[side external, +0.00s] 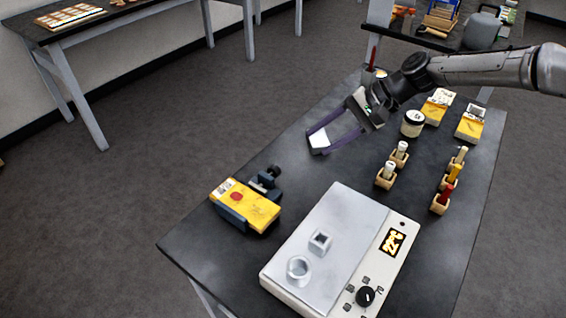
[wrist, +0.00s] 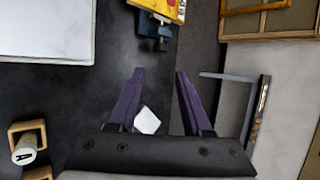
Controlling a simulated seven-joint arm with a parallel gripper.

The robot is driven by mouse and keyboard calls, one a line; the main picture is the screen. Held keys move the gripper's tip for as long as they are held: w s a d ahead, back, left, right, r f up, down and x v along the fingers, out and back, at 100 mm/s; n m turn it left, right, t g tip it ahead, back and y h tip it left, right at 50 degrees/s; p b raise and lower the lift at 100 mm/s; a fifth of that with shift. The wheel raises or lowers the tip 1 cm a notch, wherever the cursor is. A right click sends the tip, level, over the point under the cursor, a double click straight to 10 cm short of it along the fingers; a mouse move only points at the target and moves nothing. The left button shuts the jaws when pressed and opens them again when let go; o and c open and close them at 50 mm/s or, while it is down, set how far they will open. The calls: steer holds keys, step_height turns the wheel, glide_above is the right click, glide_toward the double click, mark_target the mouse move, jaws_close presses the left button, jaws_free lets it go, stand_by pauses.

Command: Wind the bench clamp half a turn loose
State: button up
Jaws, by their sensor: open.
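The bench clamp (side external: 264,182) is a small dark blue-grey vise near the left edge of the dark table. A yellow block (side external: 250,206) with a red spot and a pale label lies across it and hides much of its body. A dark screw end with a knob sticks out at its back right. In the wrist view the clamp (wrist: 153,28) shows at the top, partly cut off, with the yellow block (wrist: 170,8) beyond it. My gripper (side external: 313,143) is open and empty, its purple fingers apart from the clamp, up and right of it in the side view. Its fingertips (wrist: 160,73) point towards the clamp.
A white piece (wrist: 147,120) shows between the fingers. A pale box with a dial (side external: 335,240) fills the table's front. Wooden holders with small vials (side external: 387,174), a jar (side external: 412,124) and yellow packs (side external: 469,124) stand right. Between gripper and clamp the table is bare.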

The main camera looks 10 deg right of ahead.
mark_target(279, 168)
steer(key=x, duration=1.3)
steer(key=shift+a, duration=0.25)
jaws_close()
